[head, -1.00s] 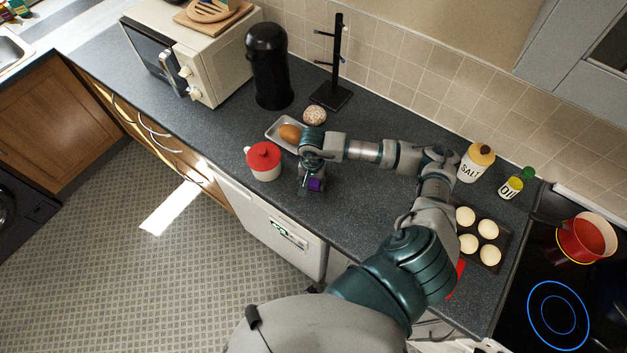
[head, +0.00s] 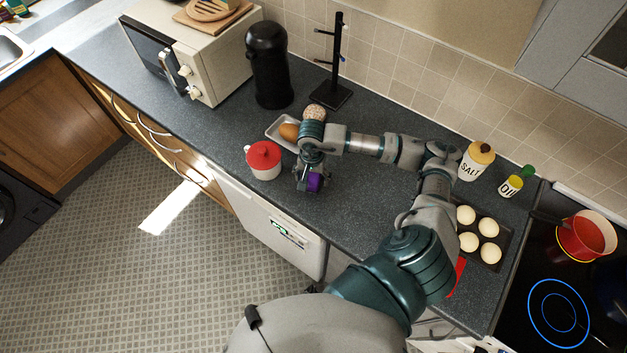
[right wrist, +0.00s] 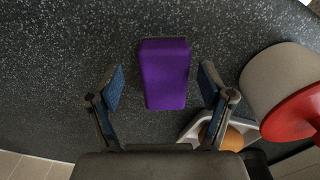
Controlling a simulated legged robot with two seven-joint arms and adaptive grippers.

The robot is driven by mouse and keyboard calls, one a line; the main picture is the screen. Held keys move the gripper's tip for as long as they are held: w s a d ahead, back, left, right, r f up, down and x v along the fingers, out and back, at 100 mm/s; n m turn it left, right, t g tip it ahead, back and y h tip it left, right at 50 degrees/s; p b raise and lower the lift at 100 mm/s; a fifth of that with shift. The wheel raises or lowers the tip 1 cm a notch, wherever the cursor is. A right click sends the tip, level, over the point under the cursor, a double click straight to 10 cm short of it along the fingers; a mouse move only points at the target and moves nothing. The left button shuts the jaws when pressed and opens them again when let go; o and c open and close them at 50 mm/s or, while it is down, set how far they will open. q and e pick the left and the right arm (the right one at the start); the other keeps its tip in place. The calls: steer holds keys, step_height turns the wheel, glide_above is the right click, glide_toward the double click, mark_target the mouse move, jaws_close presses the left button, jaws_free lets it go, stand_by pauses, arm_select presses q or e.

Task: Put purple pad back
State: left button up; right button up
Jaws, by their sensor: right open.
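The purple pad (right wrist: 164,75) is a small block on the dark worktop. In the right wrist view it lies between the two spread fingers of my right gripper (right wrist: 161,88), with a gap on each side. In the head view the purple pad (head: 315,182) shows at the fingers of my right gripper (head: 309,182), which points down at the worktop and partly hides it. The right gripper is open and holds nothing. My left gripper is not in view.
A red-lidded pot (head: 263,161) stands close left of the right gripper. A metal tray (head: 275,128) with a brown egg-shaped item (head: 289,132) lies behind it. A black mug stand (head: 334,90) is farther back.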

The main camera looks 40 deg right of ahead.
mark_target(311, 181)
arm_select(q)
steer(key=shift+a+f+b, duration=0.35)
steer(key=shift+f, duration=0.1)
arm_select(e)
step_height(311, 181, up, 9)
steer(key=shift+d, duration=0.2)
steer(key=shift+a+r, duration=0.15)
steer(key=shift+a, duration=0.1)
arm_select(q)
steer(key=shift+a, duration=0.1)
